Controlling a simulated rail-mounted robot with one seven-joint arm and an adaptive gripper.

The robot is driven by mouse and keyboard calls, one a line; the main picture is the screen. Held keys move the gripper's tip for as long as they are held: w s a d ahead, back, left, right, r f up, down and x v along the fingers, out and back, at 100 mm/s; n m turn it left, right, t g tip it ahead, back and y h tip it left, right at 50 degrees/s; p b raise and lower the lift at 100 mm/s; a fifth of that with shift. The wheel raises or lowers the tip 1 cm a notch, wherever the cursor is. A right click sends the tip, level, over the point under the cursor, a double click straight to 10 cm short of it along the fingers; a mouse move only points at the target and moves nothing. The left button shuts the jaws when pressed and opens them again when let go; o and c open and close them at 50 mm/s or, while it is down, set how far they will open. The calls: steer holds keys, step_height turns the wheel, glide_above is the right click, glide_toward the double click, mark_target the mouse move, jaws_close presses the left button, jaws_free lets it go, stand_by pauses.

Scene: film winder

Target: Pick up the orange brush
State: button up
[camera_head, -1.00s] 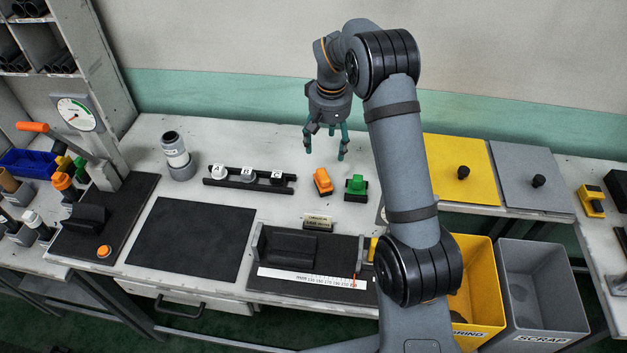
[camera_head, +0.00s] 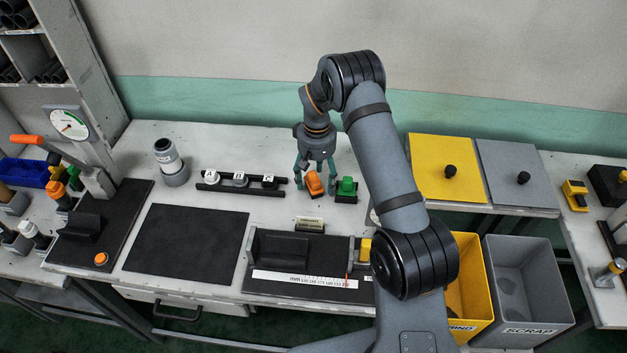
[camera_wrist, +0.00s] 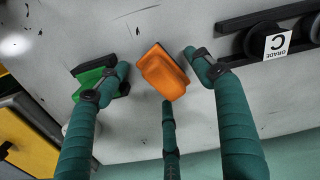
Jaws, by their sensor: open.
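The orange brush (camera_head: 314,183) stands on the white bench, just left of the green brush (camera_head: 346,188). In the wrist view the orange brush (camera_wrist: 163,74) is near the middle, with a dark base edge showing, and the green brush (camera_wrist: 100,78) is to its left. My gripper (camera_head: 316,178) is open and empty above the orange brush. In the wrist view its teal fingers (camera_wrist: 158,85) spread around the orange brush, with one finger in front of the green brush. Whether any finger touches either brush cannot be told.
A black rack (camera_head: 240,181) with white-labelled knobs stands close on the left. A small sign (camera_head: 309,225) and a black fixture with a ruler (camera_head: 305,279) lie in front. Yellow (camera_head: 447,168) and grey (camera_head: 516,173) lids are at right. A black mat (camera_head: 187,244) is bare.

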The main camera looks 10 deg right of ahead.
steer(key=shift+f, duration=0.3)
steer(key=shift+c, duration=0.9)
steer(key=c, duration=1.1)
steer(key=shift+c, duration=0.7)
steer(key=shift+r+b, duration=0.3)
steer(key=shift+r, duration=0.1)
steer(key=r+b, duration=0.1)
steer(key=r, duration=0.1)
steer(key=d+r+b, duration=0.1)
steer(key=shift+s+d+r, duration=0.15)
steer(key=shift+r, duration=0.2)
steer(key=s+d+r, duration=0.1)
steer(key=d+r, duration=0.1)
steer(key=d, duration=0.1)
steer(key=s+d+r+b, duration=0.1)
steer(key=s+d+r, duration=0.1)
steer(key=d, duration=0.1)
steer(key=s+d+r+b, duration=0.1)
steer(key=d+r, duration=0.1)
steer(key=d, duration=0.1)
steer(key=shift+s+d+r, duration=0.15)
steer(key=shift+d+r, duration=0.15)
